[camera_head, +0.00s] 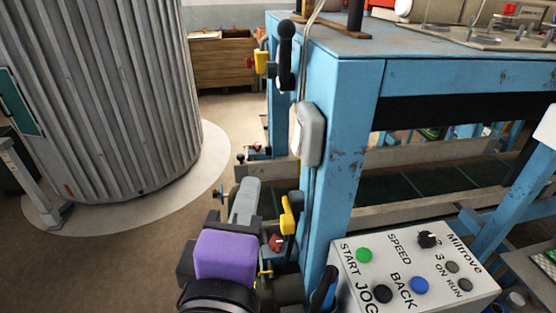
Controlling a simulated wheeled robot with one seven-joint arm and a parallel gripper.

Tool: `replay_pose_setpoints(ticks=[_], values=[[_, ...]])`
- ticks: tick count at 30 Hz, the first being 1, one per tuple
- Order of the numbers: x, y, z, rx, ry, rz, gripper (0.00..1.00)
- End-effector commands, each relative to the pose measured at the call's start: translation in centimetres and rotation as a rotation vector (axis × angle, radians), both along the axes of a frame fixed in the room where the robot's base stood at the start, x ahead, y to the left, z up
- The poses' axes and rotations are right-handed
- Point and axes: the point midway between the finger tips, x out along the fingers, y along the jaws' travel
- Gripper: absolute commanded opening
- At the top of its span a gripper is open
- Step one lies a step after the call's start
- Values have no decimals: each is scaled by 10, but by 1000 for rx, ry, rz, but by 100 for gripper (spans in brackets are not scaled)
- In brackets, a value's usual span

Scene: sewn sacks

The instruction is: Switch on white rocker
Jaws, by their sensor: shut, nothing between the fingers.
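A pale grey switch box (312,136) is fixed to the blue machine's front post. Its left face is seen nearly edge-on, with a thin white part along it; I cannot tell whether this is the white rocker or how it is set. No other white rocker shows clearly. My gripper (248,186), with a purple body and grey fingers, points away from me at the lower middle. It is shut and empty, below and left of the switch box and apart from it in the picture.
A yellow lever (288,214) is close right of my gripper. A black-handled lever (286,52) is above the switch box. A control panel (345,267) with coloured buttons is at the lower right. A ribbed grey drum (110,100) stands left, with bare floor between.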

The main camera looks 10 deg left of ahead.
Motion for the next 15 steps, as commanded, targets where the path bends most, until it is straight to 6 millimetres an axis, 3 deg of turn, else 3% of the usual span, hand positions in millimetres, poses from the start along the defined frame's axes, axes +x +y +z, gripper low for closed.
replay_pose_setpoints(ticks=[5, 15], values=[[18, 0, 1, -1, 0, -3, 0], [83, 2, 0, 1, 1, -3, 0]])
